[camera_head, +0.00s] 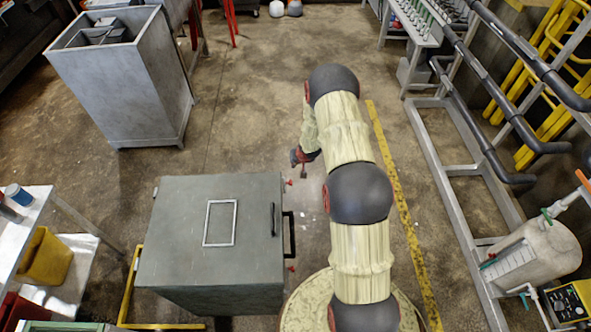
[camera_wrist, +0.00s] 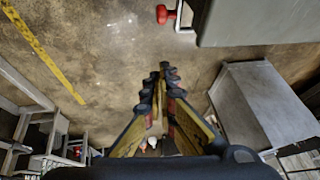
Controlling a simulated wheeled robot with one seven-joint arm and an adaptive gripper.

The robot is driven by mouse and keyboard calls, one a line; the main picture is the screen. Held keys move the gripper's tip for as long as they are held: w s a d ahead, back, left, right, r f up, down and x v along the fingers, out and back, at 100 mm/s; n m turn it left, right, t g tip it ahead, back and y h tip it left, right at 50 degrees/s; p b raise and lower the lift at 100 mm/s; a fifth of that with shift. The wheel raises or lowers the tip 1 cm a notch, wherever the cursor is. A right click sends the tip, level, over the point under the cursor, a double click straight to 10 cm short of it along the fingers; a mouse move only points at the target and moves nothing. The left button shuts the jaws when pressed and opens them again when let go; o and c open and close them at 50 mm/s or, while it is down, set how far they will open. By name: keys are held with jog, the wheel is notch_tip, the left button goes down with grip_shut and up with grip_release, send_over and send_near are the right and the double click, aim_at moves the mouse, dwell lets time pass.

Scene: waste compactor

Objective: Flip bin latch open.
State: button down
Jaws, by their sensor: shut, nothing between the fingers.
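The bin is a grey-green box (camera_head: 180,240) with a flat lid, standing left of my arm in the head view. Small red-tipped latches stick out from its right side, one near the far corner (camera_head: 289,183) and one nearer (camera_head: 291,268). In the wrist view, a red latch knob (camera_wrist: 162,14) on a metal bracket shows at the top, beside the bin's wall (camera_wrist: 250,22). My gripper (camera_wrist: 164,68) is shut and empty, its fingertips below and apart from that knob. In the head view my gripper (camera_head: 303,174) is near the far latch, partly hidden by my arm.
A black handle (camera_head: 290,235) juts from the bin's right side. A grey metal container (camera_head: 120,85) stands behind the bin. Metal racks and pipes (camera_head: 470,170) line the right. The floor (camera_head: 245,120) beyond the bin is clear.

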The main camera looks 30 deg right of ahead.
notch_tip(320, 180, up, 6)
jog(key=p, duration=0.1)
jog(key=shift+w+d+p, duration=0.25)
jog(key=shift+d+p, duration=0.05)
jog(key=shift+d, duration=0.15)
